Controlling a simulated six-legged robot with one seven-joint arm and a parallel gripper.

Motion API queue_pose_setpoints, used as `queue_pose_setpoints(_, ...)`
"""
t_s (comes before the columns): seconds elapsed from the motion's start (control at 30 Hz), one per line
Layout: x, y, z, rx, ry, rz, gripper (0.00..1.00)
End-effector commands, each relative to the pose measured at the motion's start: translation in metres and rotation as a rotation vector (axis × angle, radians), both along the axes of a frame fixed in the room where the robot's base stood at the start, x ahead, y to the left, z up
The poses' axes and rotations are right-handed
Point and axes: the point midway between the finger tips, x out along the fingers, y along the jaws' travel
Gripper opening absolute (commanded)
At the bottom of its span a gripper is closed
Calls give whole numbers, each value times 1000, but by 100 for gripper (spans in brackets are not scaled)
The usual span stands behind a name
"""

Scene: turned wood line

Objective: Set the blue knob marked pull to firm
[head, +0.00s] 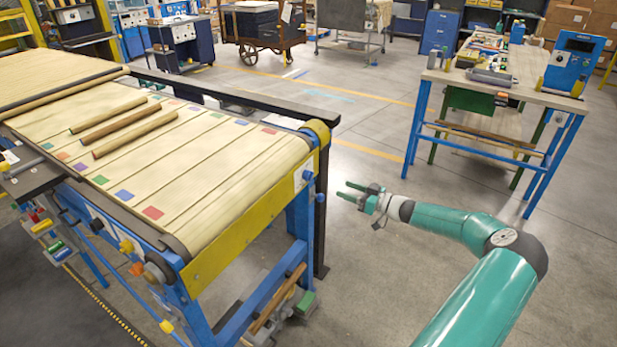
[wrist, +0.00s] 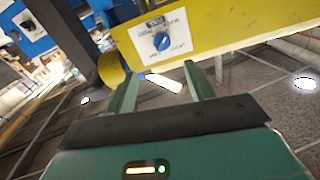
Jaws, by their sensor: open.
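The blue knob (wrist: 161,41) sits on a white plate (wrist: 148,52) on the yellow end panel of the conveyor. In the head view the knob (head: 307,176) is tiny on the conveyor's near right end. My gripper (wrist: 162,70) is open and empty, its fingers pointing toward the panel just below the knob, apart from it. In the head view my gripper (head: 347,191) is right of the conveyor end.
The conveyor (head: 215,175) carries several wooden rods (head: 120,125) and coloured squares. A black rail (head: 235,95) runs along its far side. A blue-legged workbench (head: 500,90) stands at the back right. Open concrete floor (head: 370,110) lies between them.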

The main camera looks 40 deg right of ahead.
Motion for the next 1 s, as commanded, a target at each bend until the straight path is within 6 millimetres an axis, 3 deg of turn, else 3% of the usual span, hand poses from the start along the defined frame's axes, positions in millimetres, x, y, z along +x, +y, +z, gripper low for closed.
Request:
queue_pose_setpoints(0.17, 22, 11, 1, -1, -1, 2, 54)
queue_pose_setpoints(0.6, 105, 39, 1, 0, 0, 6, 54)
queue_pose_setpoints(0.8, 124, 44, 1, -1, 2, 5, 54)
queue_pose_setpoints(1.0, 127, 45, 1, -1, 2, 4, 54)
